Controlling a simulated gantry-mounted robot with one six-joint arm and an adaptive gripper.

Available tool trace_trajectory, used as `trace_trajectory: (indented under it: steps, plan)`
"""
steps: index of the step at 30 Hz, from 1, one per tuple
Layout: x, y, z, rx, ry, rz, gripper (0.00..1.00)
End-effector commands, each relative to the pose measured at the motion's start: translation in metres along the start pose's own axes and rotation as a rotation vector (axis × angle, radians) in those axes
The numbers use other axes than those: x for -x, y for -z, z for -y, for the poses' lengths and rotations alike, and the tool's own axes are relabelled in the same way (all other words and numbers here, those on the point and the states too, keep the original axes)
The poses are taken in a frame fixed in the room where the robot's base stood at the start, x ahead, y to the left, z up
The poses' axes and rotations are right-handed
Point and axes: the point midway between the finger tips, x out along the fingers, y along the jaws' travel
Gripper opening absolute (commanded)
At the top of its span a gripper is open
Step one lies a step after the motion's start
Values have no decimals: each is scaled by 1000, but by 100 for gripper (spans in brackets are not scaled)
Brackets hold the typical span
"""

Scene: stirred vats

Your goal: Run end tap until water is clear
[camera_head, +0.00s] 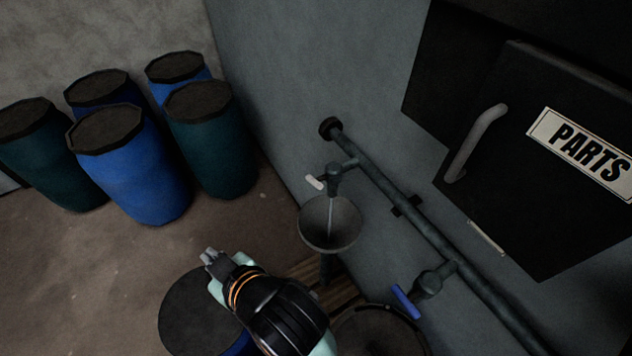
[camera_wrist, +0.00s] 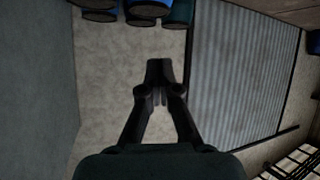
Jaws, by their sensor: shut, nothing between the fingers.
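The end tap (camera_head: 334,180) hangs near the upper end of a dark green wall pipe (camera_head: 400,202) in the head view. Its pale lever (camera_head: 314,183) sticks out to the left. A thin, pale grey stream (camera_head: 331,212) falls from the tap into a round grey funnel-shaped basin (camera_head: 343,240). The stream is too small to judge its clarity well. My gripper (camera_head: 207,256) is shut and empty, below and left of the basin and apart from the tap. In the wrist view, its fingers (camera_wrist: 158,82) are together; no tap shows there.
A second tap (camera_head: 430,284) with a blue lever (camera_head: 405,302) sits lower on the pipe, above a dark round vat (camera_head: 378,332). A dark-lidded drum (camera_head: 192,312) stands beside my arm. Several drums (camera_head: 140,175) stand at left. A PARTS cabinet (camera_head: 540,190) juts out at right.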

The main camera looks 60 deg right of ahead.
Motion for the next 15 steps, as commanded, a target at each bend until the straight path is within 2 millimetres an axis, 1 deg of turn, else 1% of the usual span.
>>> trace_trajectory:
  steps: [1, 2, 3, 4, 5, 6, 8, 9, 10, 12, 15]
  plan:
    - [-11, -10, -31, -13, -43, 11, 0]
    - [-16, -12, -49, -17, -65, 17, 0]
    - [-20, -18, -77, -24, -99, 30, 0]
    - [-23, -23, -98, -31, -123, 40, 0]
    - [-25, -28, -122, -36, -150, 50, 0]
    - [-25, -36, -154, -45, -185, 63, 0]
    - [-22, -48, -202, -59, -237, 84, 0]
    - [-17, -57, -231, -66, -266, 97, 0]
    - [-13, -62, -249, -72, -285, 106, 0]
    - [-4, -71, -280, -81, -315, 120, 0]
    - [3, -75, -298, -84, -331, 130, 0]
